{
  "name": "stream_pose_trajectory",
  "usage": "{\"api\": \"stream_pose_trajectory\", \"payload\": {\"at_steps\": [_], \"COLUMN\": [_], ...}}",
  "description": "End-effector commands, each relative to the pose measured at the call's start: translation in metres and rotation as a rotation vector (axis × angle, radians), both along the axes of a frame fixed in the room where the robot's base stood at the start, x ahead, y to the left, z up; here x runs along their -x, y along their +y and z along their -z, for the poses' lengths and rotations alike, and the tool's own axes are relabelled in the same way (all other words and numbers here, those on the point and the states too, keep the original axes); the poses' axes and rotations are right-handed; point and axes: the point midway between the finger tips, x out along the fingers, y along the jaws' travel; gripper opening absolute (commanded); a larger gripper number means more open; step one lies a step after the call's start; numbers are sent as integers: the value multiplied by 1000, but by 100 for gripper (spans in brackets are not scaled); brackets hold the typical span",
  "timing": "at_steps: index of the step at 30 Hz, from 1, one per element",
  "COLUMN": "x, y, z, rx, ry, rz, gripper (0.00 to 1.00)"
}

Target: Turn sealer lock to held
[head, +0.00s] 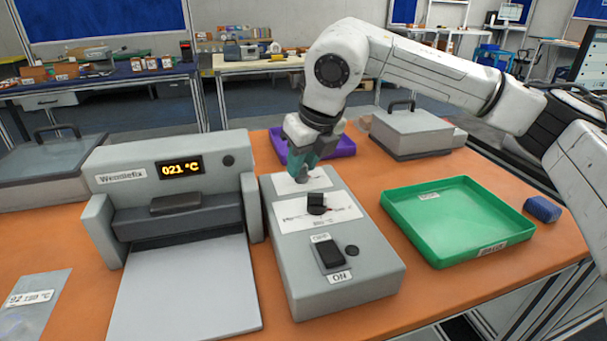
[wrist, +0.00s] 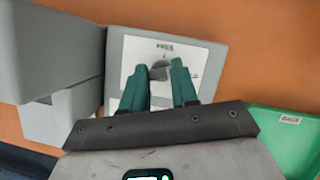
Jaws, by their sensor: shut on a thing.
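The sealer (head: 118,178) is a grey machine marked Wenslefix, with an amber display reading 021 °C. The grey control box (head: 345,291) stands to its right. My gripper (head: 302,176) points down at the far end of the box, its teal fingers shut on a small grey lock knob (wrist: 160,66) on a white label plate (wrist: 133,49). The fingers hide most of the knob in the head view. The plate's lettering is too small to read, so I cannot tell the lock's setting. A black dial (head: 316,203) and a black OFF/ON switch (head: 331,253) sit nearer on the box.
A green tray (head: 392,207) lies right of the box, with a blue block (head: 543,209) beyond it. A purple tray (head: 342,146) and a grey lidded case (head: 425,131) are behind. A clear bag (head: 38,301) lies at front left. Orange table shows between box and green tray.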

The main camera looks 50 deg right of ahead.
Motion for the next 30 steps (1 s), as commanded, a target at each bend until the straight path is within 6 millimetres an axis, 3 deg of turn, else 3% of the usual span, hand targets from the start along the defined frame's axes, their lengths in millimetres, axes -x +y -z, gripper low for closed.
{"api": "stream_pose_trajectory", "payload": {"at_steps": [15, 30], "x": [-1, 0], "y": [2, 2], "z": [2, 0], "rx": [0, -2], "ry": [1, 3], "rz": [308, 352], "gripper": [0, 0]}}
